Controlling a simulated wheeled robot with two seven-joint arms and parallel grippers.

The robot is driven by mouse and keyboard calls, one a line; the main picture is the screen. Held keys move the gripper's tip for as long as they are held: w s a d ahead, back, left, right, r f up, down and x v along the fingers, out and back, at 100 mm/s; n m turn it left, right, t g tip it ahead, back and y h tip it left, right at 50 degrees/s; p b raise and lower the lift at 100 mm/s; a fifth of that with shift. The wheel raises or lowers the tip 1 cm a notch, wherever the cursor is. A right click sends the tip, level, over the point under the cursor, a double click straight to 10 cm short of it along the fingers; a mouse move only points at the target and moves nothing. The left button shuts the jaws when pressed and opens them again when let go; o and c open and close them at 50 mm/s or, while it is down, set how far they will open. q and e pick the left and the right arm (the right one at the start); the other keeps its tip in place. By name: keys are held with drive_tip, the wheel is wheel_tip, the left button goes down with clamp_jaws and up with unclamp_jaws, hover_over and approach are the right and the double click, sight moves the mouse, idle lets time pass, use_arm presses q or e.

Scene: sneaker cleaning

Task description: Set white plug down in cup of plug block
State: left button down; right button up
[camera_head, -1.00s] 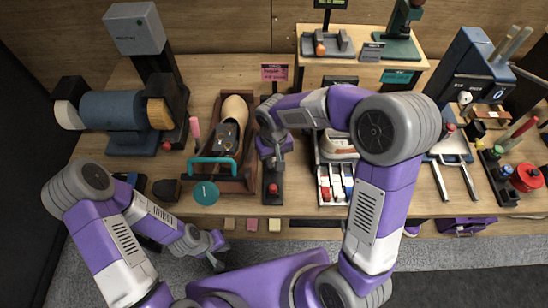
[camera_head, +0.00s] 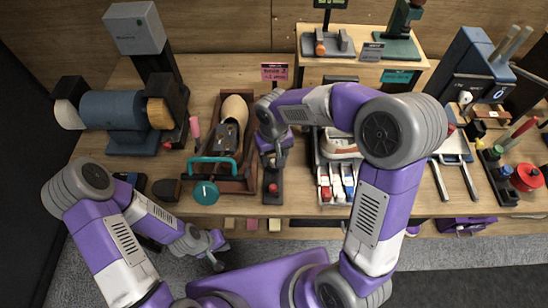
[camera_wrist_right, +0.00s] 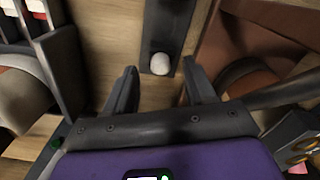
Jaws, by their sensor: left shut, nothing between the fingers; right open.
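The white plug (camera_wrist_right: 160,63) shows in the right wrist view as a pale rounded knob at the near end of the dark plug block (camera_wrist_right: 166,22). I cannot tell how deep it sits in the cup. In the head view the plug block (camera_head: 273,178) is a narrow dark strip with a red spot at its front end; the plug is not visible there. My right gripper (camera_head: 277,160) is above the block. Its open fingers (camera_wrist_right: 160,78) stand apart on either side of the plug, with nothing held. My left gripper (camera_head: 218,253) is shut and empty, low in front of the bench.
Left of the block is a brown wooden tray (camera_head: 247,184) with a shoe form and a teal handle. Right of it is a rack (camera_head: 325,199) with red, white and blue items and a sneaker (camera_head: 340,146). Bare wood separates them.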

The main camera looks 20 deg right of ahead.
wheel_tip(320, 180, up, 5)
drive_tip(key=shift+r+p, duration=0.15)
drive_tip(key=shift+p, duration=0.35)
